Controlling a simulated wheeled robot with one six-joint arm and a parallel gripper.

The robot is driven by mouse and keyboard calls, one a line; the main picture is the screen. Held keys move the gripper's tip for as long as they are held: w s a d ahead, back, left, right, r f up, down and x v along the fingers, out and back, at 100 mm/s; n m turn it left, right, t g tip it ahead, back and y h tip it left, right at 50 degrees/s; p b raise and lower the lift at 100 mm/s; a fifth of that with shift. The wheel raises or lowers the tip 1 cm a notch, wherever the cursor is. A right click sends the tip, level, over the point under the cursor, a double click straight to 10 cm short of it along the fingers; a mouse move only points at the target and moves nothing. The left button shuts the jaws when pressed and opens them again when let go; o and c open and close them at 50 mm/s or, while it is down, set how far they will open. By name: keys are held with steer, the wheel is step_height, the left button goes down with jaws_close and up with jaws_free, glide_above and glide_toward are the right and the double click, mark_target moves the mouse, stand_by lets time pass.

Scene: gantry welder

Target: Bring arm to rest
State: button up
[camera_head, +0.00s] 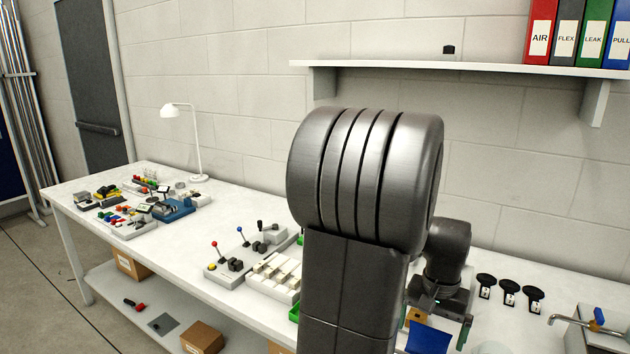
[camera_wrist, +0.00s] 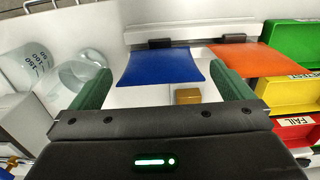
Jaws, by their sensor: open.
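My arm rises through the middle of the camera_head view, its large grey joint hiding part of the bench and wall. My gripper (camera_head: 436,318) hangs low to the right of that joint, over the white bench (camera_head: 510,322). In the wrist view my gripper (camera_wrist: 165,80) is open, its two green fingers wide apart. Nothing is held between them. A blue sheet (camera_wrist: 160,65) and a small golden-brown block (camera_wrist: 187,96) show between the fingers, beyond the palm. I cannot tell how far below the fingertips they lie.
An orange sheet (camera_wrist: 248,60), green bin (camera_wrist: 292,42), yellow bin (camera_wrist: 290,95) and red bin (camera_wrist: 295,130) lie right of the gripper; clear beakers (camera_wrist: 80,72) stand left. A tap (camera_head: 575,322), black round items (camera_head: 509,293) and a wall shelf (camera_head: 480,68) are nearby.

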mark_target(427, 342)
step_height(427, 342, up, 9)
steer(key=shift+f, duration=0.1)
step_height(427, 342, down, 13)
steer(key=shift+f, duration=0.2)
steer(key=shift+r, duration=0.15)
step_height(427, 342, up, 7)
steer(key=p, duration=0.4)
steer(key=shift+p, duration=0.3)
steer(key=shift+f, duration=0.2)
